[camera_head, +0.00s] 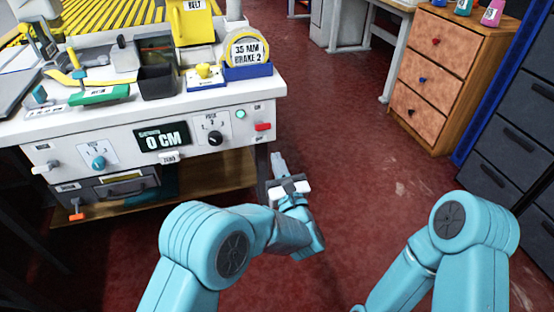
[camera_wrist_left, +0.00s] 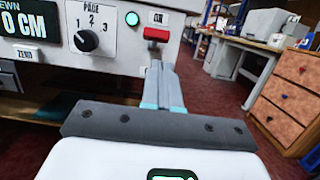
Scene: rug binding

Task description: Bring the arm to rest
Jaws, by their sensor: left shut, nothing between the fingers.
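My left arm reaches forward from the bottom of the head view. Its gripper (camera_head: 280,165) is by the front right corner of the white bench (camera_head: 225,112), over the red floor. In the left wrist view the gripper's fingers (camera_wrist_left: 168,88) lie together, shut with nothing between them. They point toward the bench front, below the red switch (camera_wrist_left: 157,34); I cannot tell whether they touch it. My right arm shows only in part at the lower right of the head view, and its gripper is out of view.
The bench front carries a display (camera_head: 161,137) reading 0 CM, a black pace knob (camera_head: 215,138) and a blue knob (camera_head: 98,162). A yellow tape measure (camera_head: 246,50) stands on top. A wooden drawer cabinet (camera_head: 440,75) stands at right. The red floor (camera_head: 340,120) between them is clear.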

